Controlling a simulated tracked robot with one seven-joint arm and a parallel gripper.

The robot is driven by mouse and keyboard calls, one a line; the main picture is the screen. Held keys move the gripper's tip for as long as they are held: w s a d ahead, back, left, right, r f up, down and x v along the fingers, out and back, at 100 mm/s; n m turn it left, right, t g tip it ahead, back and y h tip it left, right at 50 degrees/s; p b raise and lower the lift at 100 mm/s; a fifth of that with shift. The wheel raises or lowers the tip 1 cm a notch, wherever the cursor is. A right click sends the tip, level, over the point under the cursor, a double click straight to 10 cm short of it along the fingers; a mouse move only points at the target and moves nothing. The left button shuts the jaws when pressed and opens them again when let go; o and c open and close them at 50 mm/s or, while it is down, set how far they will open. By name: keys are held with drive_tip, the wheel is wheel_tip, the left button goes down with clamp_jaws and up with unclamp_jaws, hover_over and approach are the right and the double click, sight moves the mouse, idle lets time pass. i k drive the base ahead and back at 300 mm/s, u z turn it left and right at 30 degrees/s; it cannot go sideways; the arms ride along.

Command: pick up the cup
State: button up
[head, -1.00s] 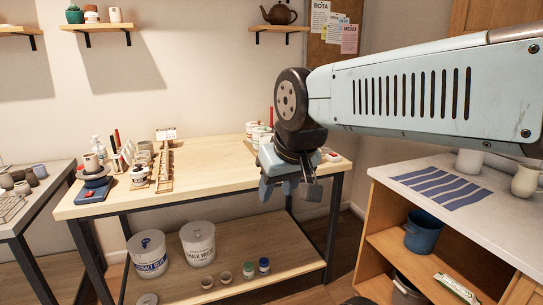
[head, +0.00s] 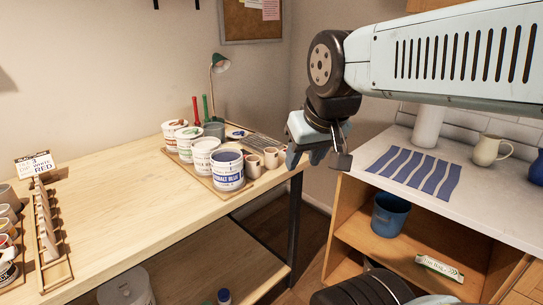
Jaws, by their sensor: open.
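Two small beige cups stand close together on the wooden table (head: 110,190). The left cup (head: 252,167) is beside the Cobalt Blue tub, and the right cup (head: 271,157) is nearer the table's right end. I cannot tell which one the task means. My gripper (head: 318,159) is open and empty, its fingers pointing down. In the picture it is just right of the cups, near the table's right end. Its height above the table is hard to judge. Both cups are in view.
Several glaze tubs, with the Cobalt Blue tub (head: 228,170) in front, stand on a board left of the cups. A green lamp (head: 219,66) stands behind. A rack (head: 50,235) and pots are at far left. A counter with a striped cloth (head: 412,174) is at right.

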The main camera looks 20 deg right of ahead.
sight(253, 167)
drive_tip(key=z, duration=0.3)
drive_tip(key=i, duration=0.7)
drive_tip(key=z, duration=0.45)
drive_tip(key=k, duration=0.85)
drive_tip(key=z, duration=0.25)
drive_tip(key=i, duration=0.85)
drive_tip(key=u, duration=0.15)
